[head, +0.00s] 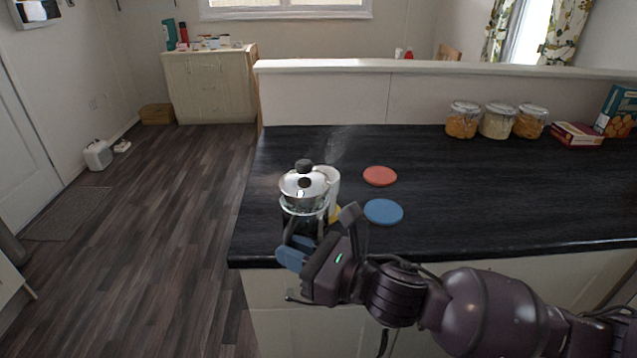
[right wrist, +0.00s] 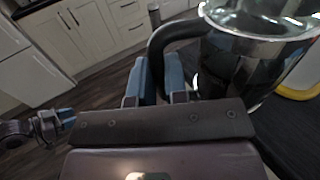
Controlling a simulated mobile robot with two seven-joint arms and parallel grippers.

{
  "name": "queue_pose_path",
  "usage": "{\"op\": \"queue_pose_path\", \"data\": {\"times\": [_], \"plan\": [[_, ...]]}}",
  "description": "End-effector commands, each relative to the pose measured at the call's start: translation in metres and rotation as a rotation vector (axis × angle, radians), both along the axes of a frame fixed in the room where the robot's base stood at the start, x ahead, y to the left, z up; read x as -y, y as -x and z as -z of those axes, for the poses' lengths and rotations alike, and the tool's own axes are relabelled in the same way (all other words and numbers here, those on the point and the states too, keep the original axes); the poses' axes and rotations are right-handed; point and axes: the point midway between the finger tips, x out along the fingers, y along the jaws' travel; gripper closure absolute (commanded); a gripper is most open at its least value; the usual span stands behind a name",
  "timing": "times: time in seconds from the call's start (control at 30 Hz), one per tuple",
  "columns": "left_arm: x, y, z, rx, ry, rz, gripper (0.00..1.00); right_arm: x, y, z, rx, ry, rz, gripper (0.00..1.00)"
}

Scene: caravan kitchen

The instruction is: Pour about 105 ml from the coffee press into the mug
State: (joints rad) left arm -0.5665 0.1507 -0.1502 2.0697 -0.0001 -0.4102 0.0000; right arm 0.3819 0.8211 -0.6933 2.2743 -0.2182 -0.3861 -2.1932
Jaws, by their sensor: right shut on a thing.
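The coffee press (head: 305,187), a glass jug with a shiny metal lid and black knob, is upright at the counter's left front. It also shows in the right wrist view (right wrist: 255,55). My right gripper (head: 297,250) is shut on its dark handle (right wrist: 172,38). I cannot tell whether its base touches the counter. A white mug (head: 331,178) stands just behind the press and is mostly hidden by it; its inside does not show. My left gripper (right wrist: 58,120) seems to be at the left edge of the right wrist view, small, its jaws unclear.
A yellow disc (head: 335,214) shows partly behind the press. A red disc (head: 380,176) and a blue disc (head: 383,211) lie to the right. Several jars (head: 498,121) and boxes (head: 577,134) stand at the back right. The counter's middle is clear.

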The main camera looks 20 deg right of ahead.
Motion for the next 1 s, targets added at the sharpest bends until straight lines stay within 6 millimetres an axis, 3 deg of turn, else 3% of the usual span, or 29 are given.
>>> {"op": "queue_pose_path", "data": {"times": [0.13, 0.57, 1.0], "plan": [[0.001, -0.003, 0.007, -0.001, 0.0, 0.005, 0.57, -0.004, 0.001, 0.008, 0.004, 0.0, -0.039, 1.0], [0.001, -0.002, 0.008, -0.003, 0.0, 0.004, 0.57, -0.005, 0.002, 0.006, 0.005, -0.003, -0.05, 1.0], [0.001, 0.0, -0.001, 0.006, 0.006, -0.004, 0.57, -0.001, -0.004, -0.017, -0.126, -0.095, -0.049, 1.0]]}}
